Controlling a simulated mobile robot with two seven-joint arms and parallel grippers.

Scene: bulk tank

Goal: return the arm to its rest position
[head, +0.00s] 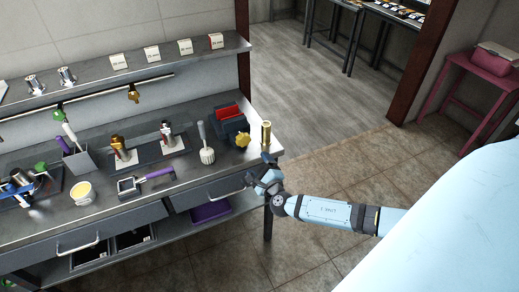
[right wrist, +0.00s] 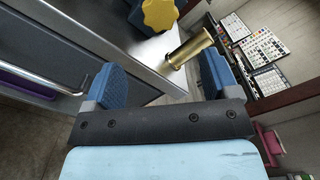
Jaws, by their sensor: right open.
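My right arm comes in from the right in the head view. Its gripper (head: 257,170) is at the right front corner of the workbench (head: 235,171), beside the bench's front edge. In the right wrist view the two blue fingers stand wide apart with nothing gripped between them (right wrist: 160,78). A brass cylinder (head: 266,134) stands upright on the bench corner just beyond the gripper. It also shows in the right wrist view (right wrist: 188,49), past the right finger and apart from the jaws as far as I can tell. My left gripper is not in view.
A dark vise-like block with a yellow knob (head: 242,139) sits near the cylinder. A drawer handle (head: 226,192) juts out in front. The tiled floor is clear.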

